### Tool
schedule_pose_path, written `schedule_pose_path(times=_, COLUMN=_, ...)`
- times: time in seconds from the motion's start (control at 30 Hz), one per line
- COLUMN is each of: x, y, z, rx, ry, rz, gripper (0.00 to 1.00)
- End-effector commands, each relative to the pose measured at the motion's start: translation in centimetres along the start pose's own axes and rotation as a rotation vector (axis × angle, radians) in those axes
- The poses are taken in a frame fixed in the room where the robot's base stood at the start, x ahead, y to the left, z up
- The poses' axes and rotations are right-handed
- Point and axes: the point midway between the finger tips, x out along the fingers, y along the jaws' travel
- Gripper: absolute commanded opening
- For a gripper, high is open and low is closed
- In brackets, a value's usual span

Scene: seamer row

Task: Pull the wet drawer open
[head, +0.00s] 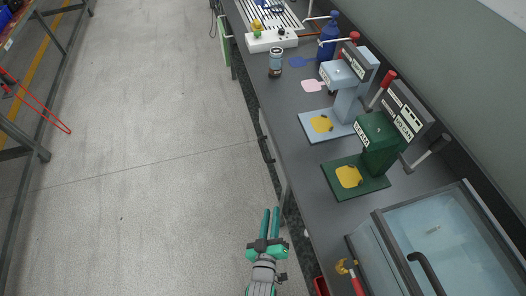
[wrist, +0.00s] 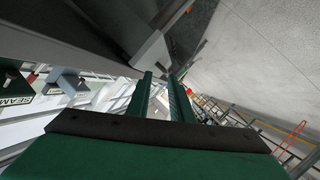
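My gripper (head: 271,212) is in front of the bench's front edge, over the floor side, with its two green fingers pointing away along the bench. A gap shows between the fingers, and it also shows in the wrist view (wrist: 161,82), with nothing held. A dark bar-like handle (head: 266,149) is on the bench front, farther along than my fingertips and apart from them. No drawer face or label can be read, so I cannot tell which drawer is the wet one. In the wrist view a light grey edge (wrist: 151,52) lies just beyond my fingertips; I cannot tell what it is.
The grey bench (head: 290,125) carries a green seamer (head: 378,147), a light blue seamer (head: 347,98), a small jar (head: 275,63) and a blue bottle (head: 327,38). A glass-sided tank (head: 440,235) stands near right. The concrete floor (head: 140,150) left of the bench is clear.

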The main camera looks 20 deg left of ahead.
Motion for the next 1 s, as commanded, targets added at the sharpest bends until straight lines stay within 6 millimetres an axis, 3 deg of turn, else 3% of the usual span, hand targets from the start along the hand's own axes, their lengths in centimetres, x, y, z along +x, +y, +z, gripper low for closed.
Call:
schedule_pose_path(times=0.03, x=2.4, y=-0.3, z=-0.6, rx=-0.049, ry=0.013, rz=-0.006, gripper=0.20)
schedule_pose_path(times=0.2, x=8.9, y=-1.5, z=-2.6, rx=-0.215, ry=0.038, rz=-0.027, gripper=0.20)
schedule_pose_path(times=0.4, x=14.2, y=-2.3, z=-5.1, rx=-0.357, ry=0.057, rz=-0.040, gripper=0.20)
schedule_pose_path(times=0.77, x=17.6, y=-2.8, z=-6.4, rx=-0.420, ry=0.064, rz=-0.045, gripper=0.20)
schedule_pose_path(times=1.0, x=21.4, y=-2.9, z=-6.6, rx=-0.418, ry=0.065, rz=-0.043, gripper=0.20)
